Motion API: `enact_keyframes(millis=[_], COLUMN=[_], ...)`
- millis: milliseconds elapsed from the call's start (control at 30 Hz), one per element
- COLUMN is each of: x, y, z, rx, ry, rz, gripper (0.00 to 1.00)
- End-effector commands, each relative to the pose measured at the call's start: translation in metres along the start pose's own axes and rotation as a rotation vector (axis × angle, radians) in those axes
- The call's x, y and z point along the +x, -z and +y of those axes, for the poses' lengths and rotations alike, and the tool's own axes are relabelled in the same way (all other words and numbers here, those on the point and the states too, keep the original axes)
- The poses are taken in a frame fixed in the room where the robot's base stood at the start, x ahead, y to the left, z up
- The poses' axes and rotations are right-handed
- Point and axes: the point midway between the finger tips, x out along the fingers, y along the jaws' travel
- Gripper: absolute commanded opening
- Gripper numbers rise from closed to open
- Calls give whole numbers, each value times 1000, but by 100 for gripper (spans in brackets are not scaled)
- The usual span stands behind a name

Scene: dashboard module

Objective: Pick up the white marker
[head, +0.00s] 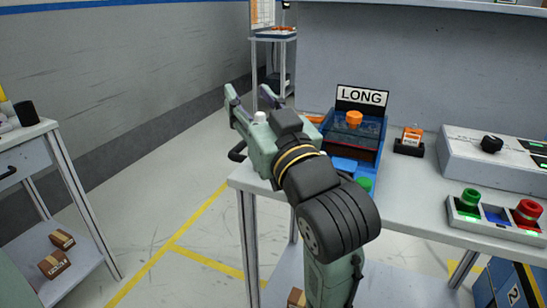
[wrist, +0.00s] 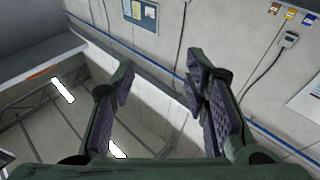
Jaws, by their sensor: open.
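My gripper (head: 250,97) is raised beside the left end of the workbench (head: 420,200). Its fingers are spread, and the wrist view shows nothing between them (wrist: 162,85). I cannot clearly identify the white marker in either view. A small white stub (head: 260,117) shows at the gripper's body in the head view; I cannot tell whether it is part of the gripper. In the wrist view, a bright white bar (wrist: 63,90) lies left of the fingers, and another white patch (wrist: 117,150) shows behind the left finger; I cannot tell what they are.
The bench holds a blue bin (head: 350,145) with a LONG sign (head: 362,97), an orange-topped block (head: 411,140) and a button box (head: 497,212). A side table (head: 20,138) at left carries a dark cylinder (head: 26,112). Floor (head: 175,190) between is open.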

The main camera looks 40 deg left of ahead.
Motion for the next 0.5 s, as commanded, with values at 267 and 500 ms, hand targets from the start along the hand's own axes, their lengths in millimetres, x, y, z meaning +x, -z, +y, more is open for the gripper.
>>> enact_keyframes(millis=[267, 500], x=[-33, -13], y=[-57, -58], z=[39, 42], rx=[29, 36], ry=[-69, -69], rz=[-256, -275], gripper=[42, 42])
